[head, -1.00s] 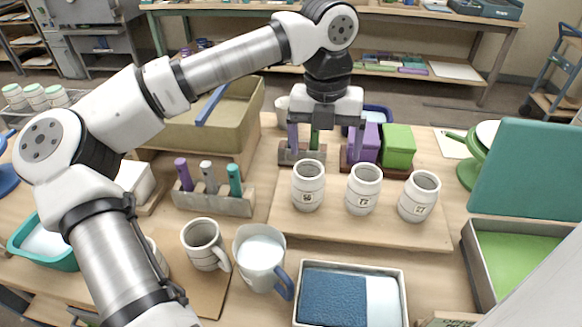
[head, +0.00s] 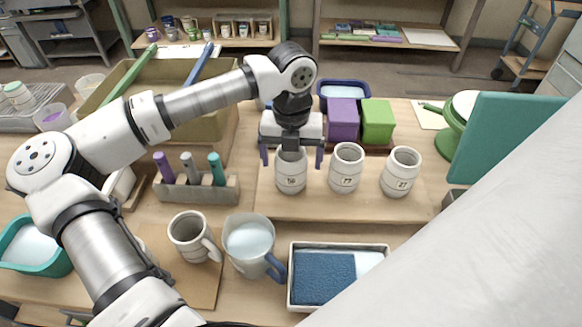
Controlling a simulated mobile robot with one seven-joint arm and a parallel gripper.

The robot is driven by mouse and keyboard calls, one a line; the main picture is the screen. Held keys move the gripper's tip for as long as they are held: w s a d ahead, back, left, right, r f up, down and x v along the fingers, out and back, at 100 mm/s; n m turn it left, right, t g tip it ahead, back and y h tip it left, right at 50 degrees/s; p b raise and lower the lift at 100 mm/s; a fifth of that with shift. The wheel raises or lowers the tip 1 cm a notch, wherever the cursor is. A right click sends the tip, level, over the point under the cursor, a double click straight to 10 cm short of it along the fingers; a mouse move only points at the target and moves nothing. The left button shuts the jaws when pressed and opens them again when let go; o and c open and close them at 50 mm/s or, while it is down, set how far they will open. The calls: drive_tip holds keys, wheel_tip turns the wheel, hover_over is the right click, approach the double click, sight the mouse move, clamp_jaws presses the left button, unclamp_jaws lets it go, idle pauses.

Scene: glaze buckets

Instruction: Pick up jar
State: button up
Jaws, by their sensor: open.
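Three white ribbed jars with small dark number labels stand upright in a row on a wooden board (head: 350,207). They are the left jar (head: 291,178), the middle jar (head: 345,168) and the right jar (head: 400,172). My gripper (head: 292,162) points down at the left jar, with one finger showing on each side of its upper part. The fingers are spread wider than the jar. I cannot tell whether they touch it. The gripper hides the left jar's rim.
Purple (head: 342,119) and green (head: 377,121) blocks stand behind the jars. A holder with several tools (head: 196,190) is to the left. A mug (head: 192,237), a pitcher (head: 249,240) and a tray with a blue sponge (head: 328,277) are in front. A teal panel (head: 500,137) stands at right.

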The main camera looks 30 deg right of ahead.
sight(291, 161)
drive_tip(key=shift+f+p, duration=0.35)
drive_tip(key=shift+f, duration=1.4)
drive_tip(key=c, duration=1.3)
drive_tip(key=shift+r, duration=0.1)
wheel_tip(291, 161, up, 20)
drive_tip(key=b, duration=0.3)
